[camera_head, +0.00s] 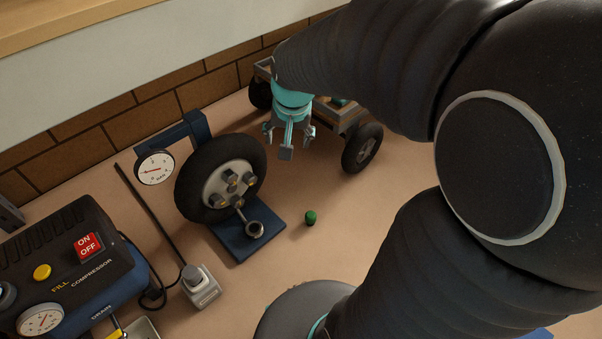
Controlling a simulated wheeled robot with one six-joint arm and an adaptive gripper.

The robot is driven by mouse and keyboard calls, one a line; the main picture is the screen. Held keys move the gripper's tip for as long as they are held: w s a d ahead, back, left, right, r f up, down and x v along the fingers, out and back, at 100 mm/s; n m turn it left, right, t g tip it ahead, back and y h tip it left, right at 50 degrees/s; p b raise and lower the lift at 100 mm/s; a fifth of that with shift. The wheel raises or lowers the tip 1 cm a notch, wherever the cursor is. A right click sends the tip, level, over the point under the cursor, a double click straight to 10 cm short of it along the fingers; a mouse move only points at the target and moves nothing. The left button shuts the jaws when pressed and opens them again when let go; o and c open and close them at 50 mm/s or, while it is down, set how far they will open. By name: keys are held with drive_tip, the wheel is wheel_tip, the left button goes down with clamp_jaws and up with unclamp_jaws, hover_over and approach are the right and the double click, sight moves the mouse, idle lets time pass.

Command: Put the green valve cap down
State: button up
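The small green valve cap (310,217) stands on the tan surface, to the right of the blue base plate of the wheel stand. My gripper (287,150) is up and to the left of the cap in the picture, between the upright wheel and a small cart. It points down and is clear of the cap. The fingers are small and seen at an angle, so I cannot tell whether they are open or shut. I see nothing held between them.
A wheel (212,198) stands upright on a blue stand (240,240) with a gauge (155,168). A compressor (75,262) is at lower left. A cart (347,117) is behind my gripper. Bare surface surrounds the cap. My arm hides the right side.

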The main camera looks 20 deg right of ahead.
drive_tip(key=s+a+r+n+t, duration=0.1)
drive_tip(key=s+a+r+n, duration=0.1)
drive_tip(key=s, duration=0.6)
drive_tip(key=s+a+r+n, duration=0.2)
drive_tip(key=s+r+n, duration=0.1)
drive_tip(key=s, duration=0.5)
drive_tip(key=shift+r+t, duration=0.4)
drive_tip(key=shift+r, duration=0.15)
drive_tip(key=shift+s, duration=0.1)
